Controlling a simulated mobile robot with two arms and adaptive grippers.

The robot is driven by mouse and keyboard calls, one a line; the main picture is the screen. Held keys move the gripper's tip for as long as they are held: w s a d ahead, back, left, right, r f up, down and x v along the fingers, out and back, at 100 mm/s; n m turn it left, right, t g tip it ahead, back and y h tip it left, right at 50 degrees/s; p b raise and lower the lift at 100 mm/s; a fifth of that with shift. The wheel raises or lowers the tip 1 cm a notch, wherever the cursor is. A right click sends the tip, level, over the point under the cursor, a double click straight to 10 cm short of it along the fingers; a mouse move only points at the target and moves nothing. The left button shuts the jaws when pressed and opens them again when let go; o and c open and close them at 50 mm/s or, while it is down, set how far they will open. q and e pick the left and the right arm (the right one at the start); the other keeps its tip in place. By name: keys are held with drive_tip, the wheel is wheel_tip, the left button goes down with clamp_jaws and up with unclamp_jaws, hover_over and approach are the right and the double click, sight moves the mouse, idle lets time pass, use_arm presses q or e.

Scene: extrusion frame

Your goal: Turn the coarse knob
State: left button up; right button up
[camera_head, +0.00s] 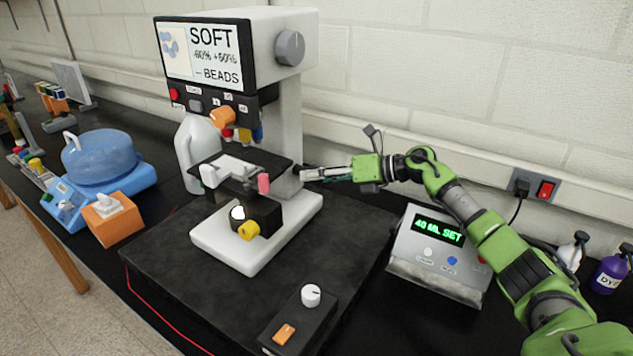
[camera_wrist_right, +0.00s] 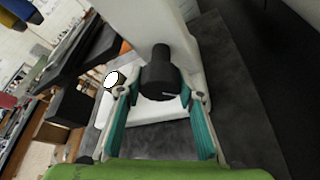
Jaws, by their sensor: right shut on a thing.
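The microscope (camera_head: 296,120) stands on a dark mat, with a screen reading SOFT and BEADS at its top. In the right wrist view, a black round knob (camera_wrist_right: 158,78), which looks like the coarse knob, sticks out from the white column. The fingers (camera_wrist_right: 160,95) lie on both sides of it, and the gripper is shut on it. My left gripper is not in view.
A grey box reading 40 ML SET (camera_head: 438,250) stands below my right arm. A small control box with a white dial (camera_head: 311,295) is at the mat's front. A blue water-bath-like device (camera_head: 100,165) and tissue box (camera_head: 115,222) are at the left.

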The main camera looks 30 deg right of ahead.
drive_tip(key=shift+m, duration=0.3)
idle(0.4)
drive_tip(key=o, duration=1.1)
drive_tip(key=shift+d, duration=0.1)
drive_tip(key=v, duration=1.2)
drive_tip(key=shift+f, duration=0.1)
drive_tip(key=shift+d, duration=0.1)
